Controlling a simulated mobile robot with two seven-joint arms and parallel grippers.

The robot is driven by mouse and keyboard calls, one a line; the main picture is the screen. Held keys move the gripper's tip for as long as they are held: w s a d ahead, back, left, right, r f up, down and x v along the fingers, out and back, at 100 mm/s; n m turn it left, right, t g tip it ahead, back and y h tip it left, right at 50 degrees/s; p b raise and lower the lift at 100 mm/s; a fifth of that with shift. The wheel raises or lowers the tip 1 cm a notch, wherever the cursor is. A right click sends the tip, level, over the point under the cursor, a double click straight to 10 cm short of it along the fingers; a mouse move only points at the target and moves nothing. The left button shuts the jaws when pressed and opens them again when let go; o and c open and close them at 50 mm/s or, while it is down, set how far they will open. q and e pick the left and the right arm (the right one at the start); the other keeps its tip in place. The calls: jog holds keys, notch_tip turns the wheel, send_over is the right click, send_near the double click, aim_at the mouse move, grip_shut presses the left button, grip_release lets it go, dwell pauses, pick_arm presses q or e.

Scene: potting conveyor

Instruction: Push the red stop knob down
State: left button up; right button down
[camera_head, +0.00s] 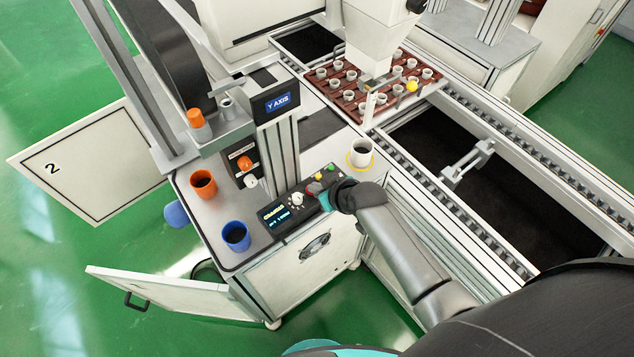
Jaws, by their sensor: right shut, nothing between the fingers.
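The control box (272,214) with a small display lies on the grey worktop of the white cabinet. My left gripper is not in view.
An orange cup (203,183), a blue cup (236,237) and a white cup (360,153) stand on the worktop. A Y AXIS post (278,125) rises behind the box. Green and yellow buttons sit near my gripper. The conveyor (520,190) runs to the right; a cabinet door hangs open.

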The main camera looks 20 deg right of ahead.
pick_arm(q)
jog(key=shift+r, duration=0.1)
pick_arm(e)
jog(key=shift+s, duration=0.1)
notch_tip(320, 180, up, 4)
jog(key=p, duration=0.4)
jog(key=shift+s+d+r+p, duration=0.1)
jog(key=shift+r+p, duration=0.2)
jog(key=shift+r, duration=0.05)
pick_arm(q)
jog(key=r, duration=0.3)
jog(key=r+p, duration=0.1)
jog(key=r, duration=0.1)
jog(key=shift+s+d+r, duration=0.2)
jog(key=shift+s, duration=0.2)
pick_arm(e)
jog(key=v, duration=0.9)
jog(key=shift+s+d, duration=0.1)
